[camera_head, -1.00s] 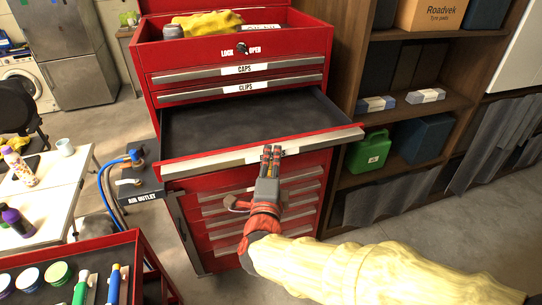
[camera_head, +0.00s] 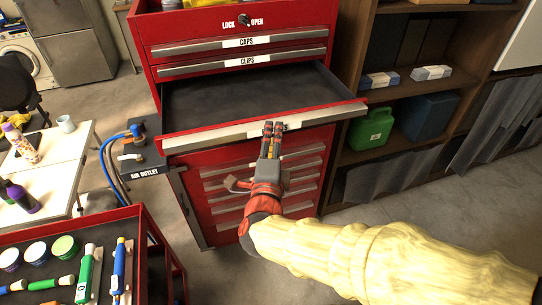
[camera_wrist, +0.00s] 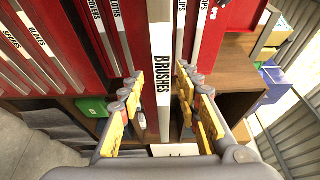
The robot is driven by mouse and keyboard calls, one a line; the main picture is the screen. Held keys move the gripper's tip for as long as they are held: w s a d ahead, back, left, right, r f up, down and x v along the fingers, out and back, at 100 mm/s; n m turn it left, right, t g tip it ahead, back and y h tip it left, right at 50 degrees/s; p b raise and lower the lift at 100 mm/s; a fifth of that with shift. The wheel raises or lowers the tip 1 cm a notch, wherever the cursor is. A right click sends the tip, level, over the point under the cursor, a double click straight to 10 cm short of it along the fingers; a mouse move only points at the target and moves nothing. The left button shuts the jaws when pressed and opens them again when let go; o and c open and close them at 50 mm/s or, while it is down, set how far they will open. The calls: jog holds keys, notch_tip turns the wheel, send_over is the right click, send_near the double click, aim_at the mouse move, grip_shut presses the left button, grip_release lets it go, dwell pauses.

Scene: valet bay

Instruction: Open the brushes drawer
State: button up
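The brushes drawer (camera_head: 215,136) of the red tool cabinet is pulled well out, and its dark-lined inside looks empty. In the head view my gripper hides most of its label. In the wrist view the BRUSHES label strip (camera_wrist: 162,60) runs between my fingers. My gripper (camera_head: 273,127) is at the middle of the drawer's front edge. Its fingers are apart, one on each side of the front strip, with gaps showing in the wrist view (camera_wrist: 161,95). I see no clear contact.
The caps drawer (camera_head: 200,49) and clips drawer (camera_head: 200,69) above are shut, as are several drawers below. A wooden shelf (camera_head: 415,92) with a green can (camera_head: 371,128) stands right. A red cart (camera_head: 120,222) is front left, and the air outlet (camera_head: 138,160) is left of the cabinet.

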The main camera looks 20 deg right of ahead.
jog(key=v, duration=1)
jog(key=shift+s, duration=0.15)
jog(key=shift+a+f, duration=0.1)
jog(key=shift+f, duration=0.05)
